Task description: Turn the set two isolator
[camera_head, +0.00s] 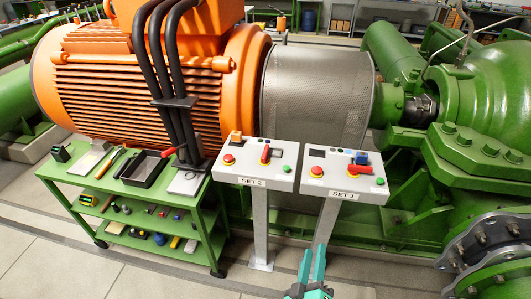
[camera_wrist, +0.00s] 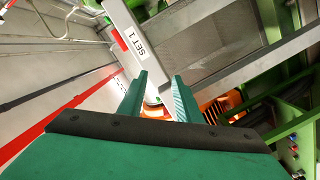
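The SET 2 panel (camera_head: 252,182) is a white sloped box on a grey post in the head view. Its isolator has a red handle (camera_head: 265,154) standing near upright, between a red button (camera_head: 229,159) and a green button (camera_head: 286,169). The SET 1 panel (camera_head: 340,196) stands to its right; its red handle (camera_head: 359,169) lies roughly sideways. My gripper (camera_head: 312,256) is open and empty, low in front of the two posts and apart from both panels. In the wrist view my gripper (camera_wrist: 158,82) shows two spread green fingers; the SET 1 panel's edge (camera_wrist: 131,41) is beyond them. SET 2's handle is not visible there.
A green tool trolley (camera_head: 180,219) with trays and tools stands left of the SET 2 panel. A large orange motor (camera_head: 100,95), a mesh guard (camera_head: 315,95) and green pump casings (camera_head: 480,90) fill the back. Floor at the front left is clear.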

